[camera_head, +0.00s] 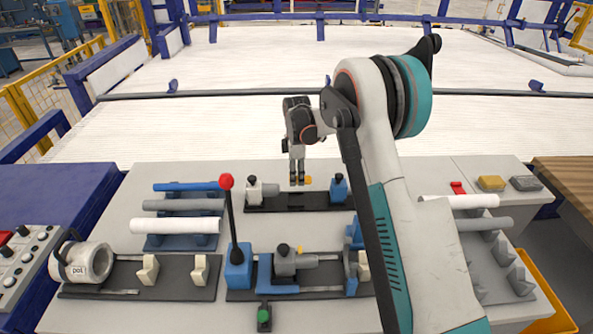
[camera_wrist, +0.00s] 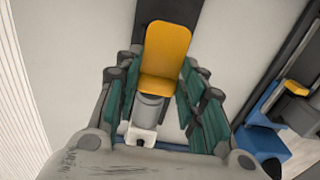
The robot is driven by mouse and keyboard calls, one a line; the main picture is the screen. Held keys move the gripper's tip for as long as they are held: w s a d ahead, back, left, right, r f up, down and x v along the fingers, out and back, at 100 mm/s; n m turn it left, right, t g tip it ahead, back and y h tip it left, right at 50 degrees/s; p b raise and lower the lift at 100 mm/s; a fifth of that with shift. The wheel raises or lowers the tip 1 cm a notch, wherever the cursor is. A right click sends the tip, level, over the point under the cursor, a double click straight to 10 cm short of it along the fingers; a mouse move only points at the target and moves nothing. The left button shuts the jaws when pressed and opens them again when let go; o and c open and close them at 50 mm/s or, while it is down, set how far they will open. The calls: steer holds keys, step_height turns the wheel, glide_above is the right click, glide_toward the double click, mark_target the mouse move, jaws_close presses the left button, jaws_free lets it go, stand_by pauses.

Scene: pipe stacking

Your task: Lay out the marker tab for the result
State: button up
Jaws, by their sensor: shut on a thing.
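My gripper (camera_head: 297,180) points down above the dark rail fixture at the back middle of the bench. In the wrist view my gripper (camera_wrist: 160,85) has its green-padded fingers on both sides of a yellow-orange tab (camera_wrist: 165,45), and it is shut on it. The tab's edge also shows beside the fingertips in the head view (camera_head: 308,181). Whether the tab touches anything below is unclear. A yellow block (camera_head: 491,183), a grey block (camera_head: 525,183) and a red piece (camera_head: 457,187) lie at the bench's back right.
The dark rail fixture (camera_head: 290,202) has a grey fitting (camera_head: 262,189) at its left and a blue stop (camera_head: 338,188) at its right. Blue, grey and white pipes (camera_head: 180,226) rest on a left rack. A red-knobbed lever (camera_head: 227,182) stands upright mid-bench. My arm hides part of the right side.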

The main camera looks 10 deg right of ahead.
mark_target(297, 200)
steer(key=shift+f+b, duration=2.2)
steer(key=shift+f, duration=1.9)
steer(key=shift+f, duration=0.3)
steer(key=o, duration=1)
steer(key=shift+c, duration=0.2)
step_height(297, 200, up, 12)
